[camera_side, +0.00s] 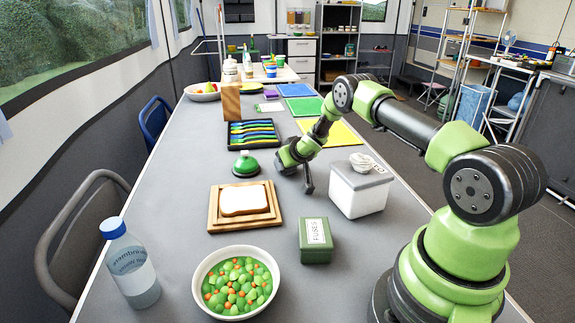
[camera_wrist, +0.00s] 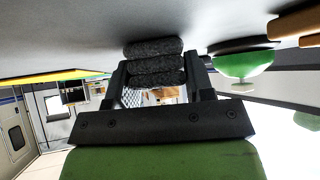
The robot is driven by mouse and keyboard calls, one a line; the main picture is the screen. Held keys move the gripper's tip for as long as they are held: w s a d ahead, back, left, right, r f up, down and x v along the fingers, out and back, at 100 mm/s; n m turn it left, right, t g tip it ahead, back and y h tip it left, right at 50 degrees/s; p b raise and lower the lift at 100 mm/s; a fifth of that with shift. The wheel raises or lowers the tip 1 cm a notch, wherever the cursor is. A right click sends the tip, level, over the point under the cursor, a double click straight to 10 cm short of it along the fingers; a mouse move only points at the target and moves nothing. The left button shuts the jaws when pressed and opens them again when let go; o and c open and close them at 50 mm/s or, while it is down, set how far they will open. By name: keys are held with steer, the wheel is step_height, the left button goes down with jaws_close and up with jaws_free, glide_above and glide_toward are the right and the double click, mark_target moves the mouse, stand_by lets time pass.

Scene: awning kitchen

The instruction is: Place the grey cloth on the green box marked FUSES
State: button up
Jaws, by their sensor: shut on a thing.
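The grey cloth (camera_wrist: 154,62) shows in the wrist view as a dark, folded bundle between the two fingers of my gripper (camera_wrist: 158,84). My gripper is shut on it. In the side view my gripper (camera_side: 305,184) points down low over the table, between the green bell-shaped object and the white box; I cannot make out the cloth there. The green box marked FUSES (camera_side: 316,241) stands upright on the table nearer the side camera, its label facing up. Its lid looks bare.
The white box (camera_side: 360,190) with a pale lump (camera_side: 362,162) on it stands right of my gripper. Bread on a wooden board (camera_side: 221,219), a green bell-shaped object (camera_side: 246,165), a vegetable bowl (camera_side: 203,267) and a bottle (camera_side: 131,262) are nearby. Table between bread and FUSES box is clear.

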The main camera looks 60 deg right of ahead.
step_height(320, 180, up, 10)
steer(key=shift+f, duration=0.1)
steer(key=s+a+r+n+y, duration=0.35)
steer(key=s+a+r, duration=0.85)
steer(key=a, duration=0.4)
steer(key=n+g+y, duration=0.5)
steer(key=n+y, duration=0.3)
steer(key=n, duration=0.7)
glide_above(301, 238)
steer(key=s+d, duration=0.1)
steer(key=d, duration=0.2)
step_height(301, 238, down, 7)
steer(key=shift+s+f, duration=0.15)
steer(key=shift+f, duration=4.7)
